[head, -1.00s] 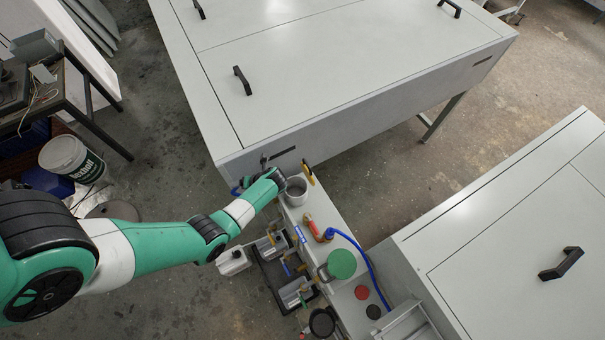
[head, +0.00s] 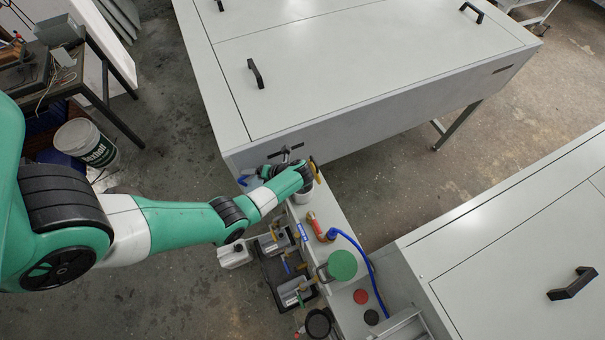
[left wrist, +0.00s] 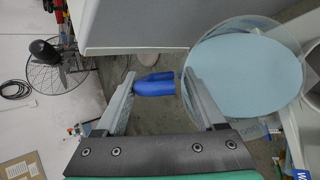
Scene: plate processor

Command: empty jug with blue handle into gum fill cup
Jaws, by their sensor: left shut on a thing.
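My left gripper (head: 268,174) is beside the cabinet's near corner, above the far end of the narrow bench. In the left wrist view its fingers (left wrist: 158,78) are on either side of a blue handle (left wrist: 155,86), and they are shut on it. Blue also shows left of the gripper in the head view (head: 243,180). A pale cup (head: 304,195) on the bench end is mostly hidden by my wrist. A round clear-walled vessel (left wrist: 245,65) with a pale blue-grey surface fills the wrist view's right side. I cannot tell whether it is the jug or the cup. My right gripper is out of view.
The large grey cabinet (head: 340,60) stands just behind the gripper. The bench carries an orange fitting with a blue hose (head: 350,240) and a green round lid (head: 342,265). A black tray (head: 278,268) with several containers is beside it. A second cabinet (head: 520,250) stands right.

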